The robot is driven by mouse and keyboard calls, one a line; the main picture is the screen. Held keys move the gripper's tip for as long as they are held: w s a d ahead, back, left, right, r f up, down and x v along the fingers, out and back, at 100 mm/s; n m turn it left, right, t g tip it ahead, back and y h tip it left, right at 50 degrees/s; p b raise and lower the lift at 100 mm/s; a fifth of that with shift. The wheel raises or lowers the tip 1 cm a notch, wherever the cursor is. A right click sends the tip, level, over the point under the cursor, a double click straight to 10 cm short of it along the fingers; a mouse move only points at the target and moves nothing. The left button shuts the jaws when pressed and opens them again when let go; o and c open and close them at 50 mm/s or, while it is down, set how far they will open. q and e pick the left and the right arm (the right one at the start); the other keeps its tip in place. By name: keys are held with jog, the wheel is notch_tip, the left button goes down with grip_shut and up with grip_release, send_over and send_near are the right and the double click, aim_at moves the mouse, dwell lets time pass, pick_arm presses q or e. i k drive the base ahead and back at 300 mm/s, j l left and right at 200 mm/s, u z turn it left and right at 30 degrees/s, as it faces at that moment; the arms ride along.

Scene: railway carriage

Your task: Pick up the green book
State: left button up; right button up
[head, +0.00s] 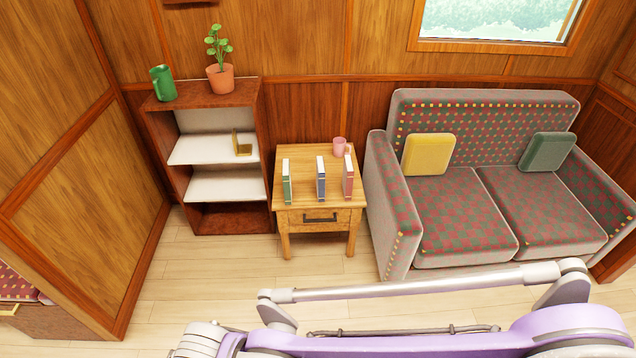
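The green book (287,182) stands upright on a small wooden side table (305,157), near its front left corner. A dark blue-grey book (321,178) and a red book (348,177) stand upright to its right, with gaps between the books. No gripper shows in the head view. A purple and silver part of my own arm crosses the bottom of the picture, and its gripper is out of frame.
A bookshelf (204,95) stands left of the table, bearing a green jug (163,84), a potted plant (221,78) and a gold bookend (241,144). A pink cup (339,147) is at the table's back. A sofa (455,210) stands to the right. The floor in front is clear.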

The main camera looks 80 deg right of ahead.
aim_at(286, 170)
jog(key=z, duration=2.5)
jog(key=i+z, duration=0.15)
jog(key=i, duration=0.3)
jog(key=i+j+z, duration=0.15)
jog(key=i, duration=0.3)
jog(key=i+j+z, duration=0.15)
jog(key=i, duration=0.35)
jog(key=i+j+z, duration=0.15)
jog(key=i+j, duration=0.15)
jog(key=i, duration=0.1)
